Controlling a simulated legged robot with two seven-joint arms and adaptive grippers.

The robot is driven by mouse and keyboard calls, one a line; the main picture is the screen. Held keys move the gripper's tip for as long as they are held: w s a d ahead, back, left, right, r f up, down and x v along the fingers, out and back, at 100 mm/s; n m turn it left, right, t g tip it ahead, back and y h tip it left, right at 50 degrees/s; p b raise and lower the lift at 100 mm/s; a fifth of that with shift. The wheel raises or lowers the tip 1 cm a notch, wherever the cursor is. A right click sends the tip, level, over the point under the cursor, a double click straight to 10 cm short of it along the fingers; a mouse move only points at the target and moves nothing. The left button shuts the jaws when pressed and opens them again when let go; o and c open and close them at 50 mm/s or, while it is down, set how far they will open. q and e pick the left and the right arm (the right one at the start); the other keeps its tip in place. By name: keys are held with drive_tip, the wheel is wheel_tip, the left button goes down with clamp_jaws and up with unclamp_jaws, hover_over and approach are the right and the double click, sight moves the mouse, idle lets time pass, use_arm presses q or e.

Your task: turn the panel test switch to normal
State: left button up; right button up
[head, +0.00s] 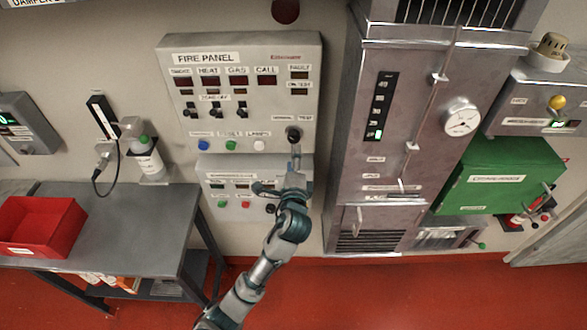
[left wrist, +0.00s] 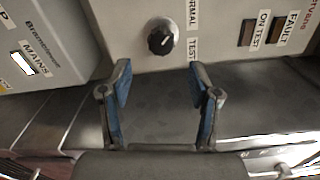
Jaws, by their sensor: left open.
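The panel test switch is a black rotary knob (head: 293,134) at the lower right of the grey fire panel (head: 240,95), below a label reading NORMAL and TEST. In the left wrist view the knob (left wrist: 161,38) shows a pale pointer line, with the NORMAL and TEST labels beside it. My left gripper (head: 294,165) is just below the knob in the head view. In the left wrist view its two blue-padded fingers (left wrist: 160,95) are spread apart with nothing between them, and the knob lies beyond the fingertips, apart from them. My right gripper is not in view.
A second grey panel (head: 210,165) with coloured buttons sits directly below, partly behind my arm. A tall metal cabinet (head: 345,180) stands to the right. A grey table (head: 130,225) with a red bin (head: 40,228) is at the left. A green box (head: 500,175) is far right.

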use_arm(q)
drive_tip(key=s, duration=0.4)
drive_tip(key=shift+s+a, duration=0.15)
drive_tip(key=shift+s, duration=0.05)
drive_tip(key=shift+f, duration=0.1)
